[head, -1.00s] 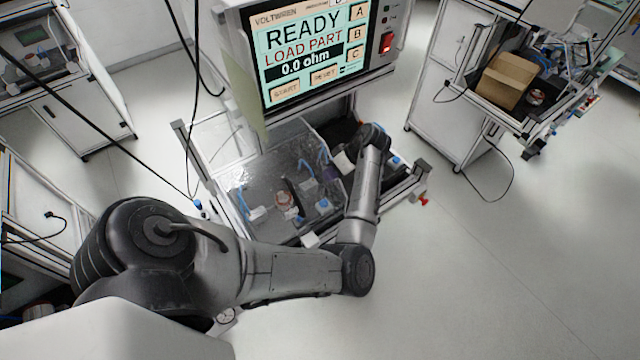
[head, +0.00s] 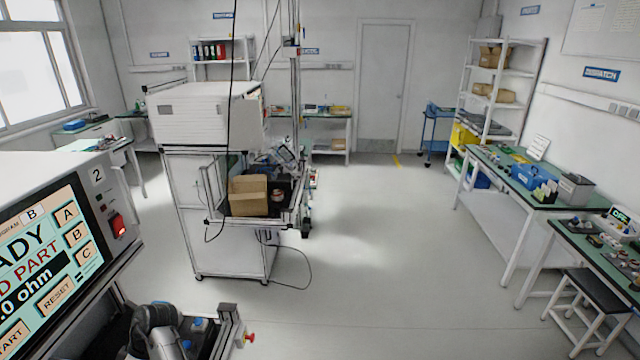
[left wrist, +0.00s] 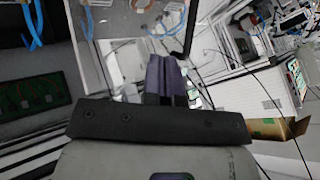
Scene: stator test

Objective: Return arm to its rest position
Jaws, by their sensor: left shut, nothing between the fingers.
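Part of my left arm (head: 158,330) shows at the bottom left of the head view, beside the tester; its gripper is out of that view. In the left wrist view my left gripper (left wrist: 167,75) points up the picture. Its purple fingers are together with nothing between them. The tester (head: 45,240) is cut off at the left edge of the head view. Its screen shows a partly cropped "READY / LOAD PART" message and its red switch is lit. My right gripper is in neither view.
A workstation (head: 215,215) with an open cardboard box (head: 248,195) stands beyond the tester. A green-topped bench (head: 520,180) and a stool (head: 590,292) stand at the right. The floor (head: 400,260) between them is clear. A green board (left wrist: 35,95) lies left of the fingers in the left wrist view.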

